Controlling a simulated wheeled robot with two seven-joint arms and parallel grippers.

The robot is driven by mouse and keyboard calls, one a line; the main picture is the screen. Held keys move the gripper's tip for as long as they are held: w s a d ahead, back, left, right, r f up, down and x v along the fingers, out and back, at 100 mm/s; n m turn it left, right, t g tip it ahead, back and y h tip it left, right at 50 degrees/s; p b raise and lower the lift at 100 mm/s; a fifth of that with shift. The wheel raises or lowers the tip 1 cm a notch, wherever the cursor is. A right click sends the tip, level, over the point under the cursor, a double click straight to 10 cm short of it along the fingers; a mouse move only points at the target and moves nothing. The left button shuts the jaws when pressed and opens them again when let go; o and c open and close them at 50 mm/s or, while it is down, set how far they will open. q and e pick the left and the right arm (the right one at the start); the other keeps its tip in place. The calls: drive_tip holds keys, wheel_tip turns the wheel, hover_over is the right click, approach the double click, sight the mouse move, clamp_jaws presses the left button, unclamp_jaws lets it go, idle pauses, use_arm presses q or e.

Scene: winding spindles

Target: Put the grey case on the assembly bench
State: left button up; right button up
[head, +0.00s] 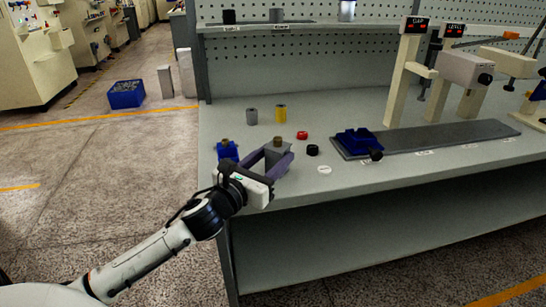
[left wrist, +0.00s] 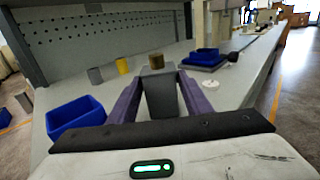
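The grey case (head: 278,147), a box with a brown round top, is between the fingertips of my left gripper (head: 270,160). In the left wrist view the case (left wrist: 161,95) stands upright, with the purple fingers of the gripper (left wrist: 160,85) closed against its two sides. It is over the front left part of the assembly bench (head: 235,110); I cannot tell whether its base touches the bench. My right gripper is in neither view.
A small blue bin (head: 228,151) is beside the gripper. Grey (head: 252,116) and yellow (head: 281,113) cylinders, a red ring (head: 302,135), a black ring (head: 312,150) and a white disc (head: 324,169) are nearby. A blue fixture (head: 358,139) sits on a dark plate to the right.

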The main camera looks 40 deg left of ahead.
use_arm(q)
drive_tip(key=shift+s+r, duration=0.1)
drive_tip(key=shift+s, duration=0.35)
drive_tip(key=s, duration=0.9)
drive_tip(key=shift+s+d, duration=0.3)
drive_tip(key=shift+d, duration=0.1)
drive_tip(key=shift+s, duration=0.75)
